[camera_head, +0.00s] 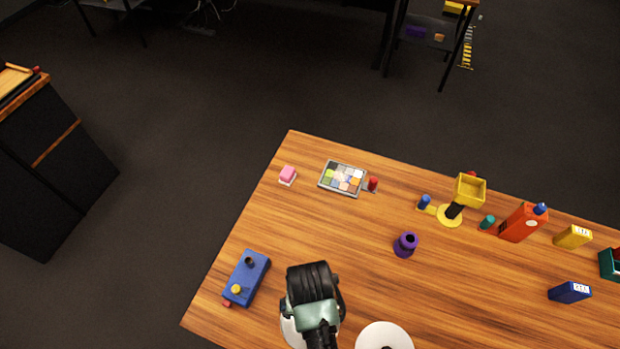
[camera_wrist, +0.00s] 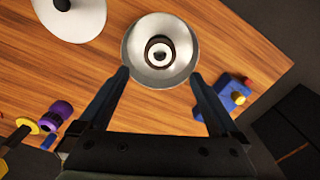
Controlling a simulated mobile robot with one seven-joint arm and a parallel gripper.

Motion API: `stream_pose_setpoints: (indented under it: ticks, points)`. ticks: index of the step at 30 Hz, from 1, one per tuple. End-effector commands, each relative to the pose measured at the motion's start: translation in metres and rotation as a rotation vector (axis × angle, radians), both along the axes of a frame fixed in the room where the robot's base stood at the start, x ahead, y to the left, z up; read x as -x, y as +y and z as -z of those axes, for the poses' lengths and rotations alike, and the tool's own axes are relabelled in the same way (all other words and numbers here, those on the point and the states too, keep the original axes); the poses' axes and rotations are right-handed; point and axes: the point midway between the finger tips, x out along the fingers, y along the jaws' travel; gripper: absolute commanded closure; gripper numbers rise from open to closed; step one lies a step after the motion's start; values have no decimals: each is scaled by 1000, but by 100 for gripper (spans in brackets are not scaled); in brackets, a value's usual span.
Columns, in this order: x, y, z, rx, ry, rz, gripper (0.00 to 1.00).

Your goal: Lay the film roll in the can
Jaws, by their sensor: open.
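The can (camera_wrist: 135,62), a round silver bowl-like vessel, stands open on the wooden table in the wrist view. A small black roll with a pale ring and dark centre, seemingly the film roll (camera_wrist: 159,49), shows inside the can's outline. I cannot tell how deep it sits. My gripper (camera_wrist: 160,76) is open, its two fingers apart near the can's near rim, with nothing between the tips that I can make out as held. In the head view my arm covers most of the can; a pale rim (camera_head: 292,334) shows beside it.
A white disc with a dark knob (camera_head: 384,333), perhaps a lid, lies right of the can. A blue box with knobs (camera_head: 246,279) is to the left. Bare wood lies between.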

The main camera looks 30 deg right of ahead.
Motion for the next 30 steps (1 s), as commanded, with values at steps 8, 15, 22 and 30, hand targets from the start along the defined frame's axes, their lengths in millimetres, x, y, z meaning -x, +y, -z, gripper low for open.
stream_pose_setpoints:
  ticks: [8, 15, 22, 30]
  points:
    - [0, 0, -16, 0, 0, 0, 2]
    - [-12, -2, -23, 13, -37, -9, 2]
    - [-135, -15, -129, 157, -474, -108, 2]
    - [-244, 14, -380, 370, -1211, -239, 2]
